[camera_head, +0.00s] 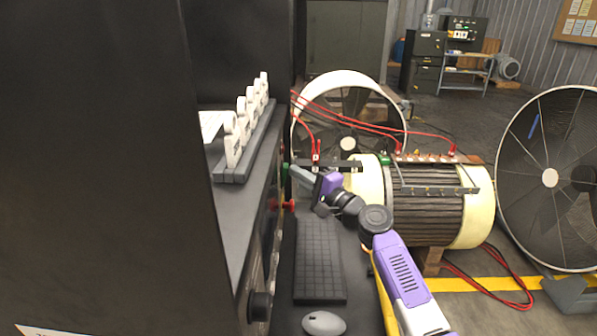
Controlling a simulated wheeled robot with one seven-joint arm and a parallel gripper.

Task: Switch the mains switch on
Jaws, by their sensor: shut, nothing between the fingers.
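My gripper (291,168) is at the end of my purple and white arm, beside the front face of the dark console (262,215). Its grey fingers are shut and point left at the panel. A green part (285,172) is right at the fingertips; I cannot tell whether they touch. A red knob-like part (284,205) sticks out of the panel just below. A black round knob (260,306) is lower and nearer. The panel is seen very edge-on, so I cannot tell which part is the mains switch or its position.
White upright levers (246,115) stand in a row on the console top. A keyboard (319,262) and a mouse (324,323) lie on a dark shelf below my arm. A large motor (425,205) with red cables stands behind my arm, and a caged fan (550,178) at the right.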

